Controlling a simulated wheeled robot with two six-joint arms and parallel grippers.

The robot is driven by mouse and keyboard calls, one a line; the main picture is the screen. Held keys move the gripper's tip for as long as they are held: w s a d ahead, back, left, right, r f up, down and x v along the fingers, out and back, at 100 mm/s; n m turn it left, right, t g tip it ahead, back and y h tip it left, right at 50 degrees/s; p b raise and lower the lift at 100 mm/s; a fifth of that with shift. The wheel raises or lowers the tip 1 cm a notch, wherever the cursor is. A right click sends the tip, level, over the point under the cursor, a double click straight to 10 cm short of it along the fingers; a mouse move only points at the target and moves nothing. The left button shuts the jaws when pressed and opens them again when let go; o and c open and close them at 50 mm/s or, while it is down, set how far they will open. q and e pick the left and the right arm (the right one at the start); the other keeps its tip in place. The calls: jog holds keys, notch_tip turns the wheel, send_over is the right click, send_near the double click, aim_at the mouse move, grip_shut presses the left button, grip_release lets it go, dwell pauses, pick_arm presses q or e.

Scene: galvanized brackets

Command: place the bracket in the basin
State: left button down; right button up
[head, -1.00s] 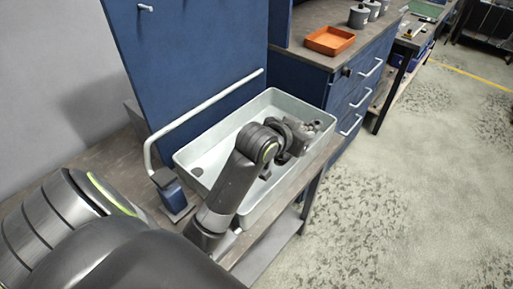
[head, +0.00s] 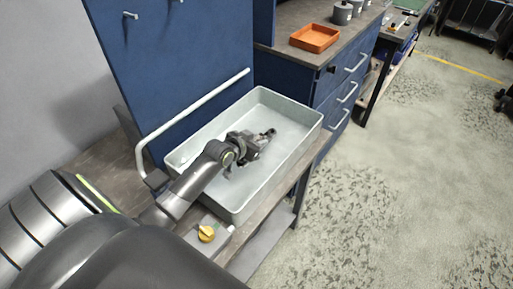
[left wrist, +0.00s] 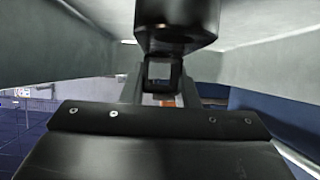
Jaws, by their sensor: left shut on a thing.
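The basin (head: 282,170) is a pale grey rectangular tub on the bench in the middle of the head view. My left gripper (head: 268,134) is inside the basin's outline, low between its walls. It is shut on a small dark grey piece, the bracket (left wrist: 162,70), which shows in the left wrist view as a squarish frame between the fingers. In the head view the bracket is too small and dark to separate clearly from the fingers. Whether it touches the basin floor cannot be told. My right gripper is not in view.
A pale pipe (head: 195,110) runs along the basin's back left side before a blue panel (head: 185,60). A yellow knob (head: 207,233) sits at the basin's near end. An orange tray (head: 315,38) stands on the blue drawer cabinet behind. The basin floor around the gripper looks clear.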

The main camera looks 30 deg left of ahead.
pick_arm(q)
jog(key=shift+f, duration=1.75)
jog(key=shift+f, duration=0.2)
jog(key=c, duration=1.1)
grip_release()
jog(key=shift+r, duration=0.15)
jog(key=shift+b+v, duration=0.3)
jog(key=shift+v, duration=3.5)
